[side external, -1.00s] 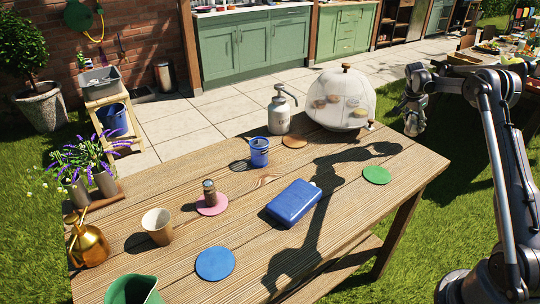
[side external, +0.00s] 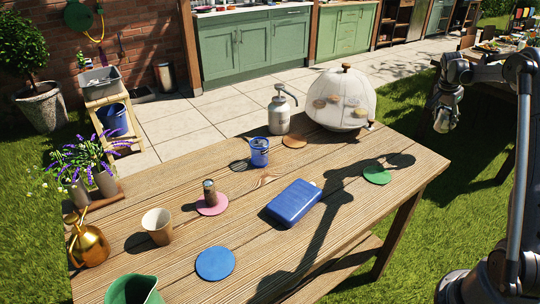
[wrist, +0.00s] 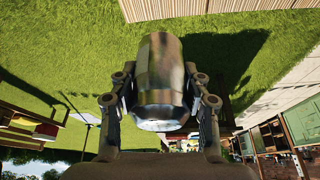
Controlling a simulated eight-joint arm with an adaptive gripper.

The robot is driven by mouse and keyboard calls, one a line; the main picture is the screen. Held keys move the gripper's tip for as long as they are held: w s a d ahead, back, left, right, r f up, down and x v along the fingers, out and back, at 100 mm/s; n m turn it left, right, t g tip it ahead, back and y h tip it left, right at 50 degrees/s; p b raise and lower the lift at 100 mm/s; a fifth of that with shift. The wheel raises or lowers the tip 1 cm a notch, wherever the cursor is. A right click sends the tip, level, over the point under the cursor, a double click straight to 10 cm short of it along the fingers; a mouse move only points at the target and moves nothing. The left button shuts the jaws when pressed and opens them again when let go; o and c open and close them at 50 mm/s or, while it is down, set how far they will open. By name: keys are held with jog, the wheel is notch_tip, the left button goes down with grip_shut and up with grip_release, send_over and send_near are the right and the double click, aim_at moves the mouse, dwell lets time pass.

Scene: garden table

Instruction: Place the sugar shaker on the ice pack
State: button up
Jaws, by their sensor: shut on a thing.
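My gripper (side external: 446,108) is at the right, off the table's right end and raised above the grass. It is shut on a shiny metallic, rounded cylinder, which I take to be the sugar shaker (wrist: 160,75). In the wrist view the shaker sits between the two fingers, with a pale, bright end toward the camera. The ice pack (side external: 293,203) is a blue flat block lying on the table, right of its middle. Its top is bare, and my gripper is well apart from it, to the right and farther back.
Around the ice pack are a green coaster (side external: 377,174), a blue coaster (side external: 215,263), a blue cup (side external: 260,151) and a small jar (side external: 209,192) on a pink coaster. A mesh dome (side external: 342,98) and a pump bottle (side external: 279,110) stand at the back edge.

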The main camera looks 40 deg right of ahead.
jog(key=w+a+r+n+t, duration=0.2)
jog(key=w+a+n, duration=0.4)
jog(key=a, duration=0.7)
jog(key=n+t+y, duration=0.3)
jog(key=n+y, duration=0.1)
jog(key=n, duration=0.8)
send_over(293, 192)
jog(key=s, duration=0.2)
notch_tip(293, 192, down, 5)
jog(key=shift+s+d+r, duration=0.15)
jog(key=shift+a+f, duration=0.35)
jog(key=shift+a, duration=0.05)
jog(key=shift+f, duration=1.95)
jog(key=shift+f, duration=0.2)
jog(key=o, duration=1.2)
jog(key=shift+o, duration=0.2)
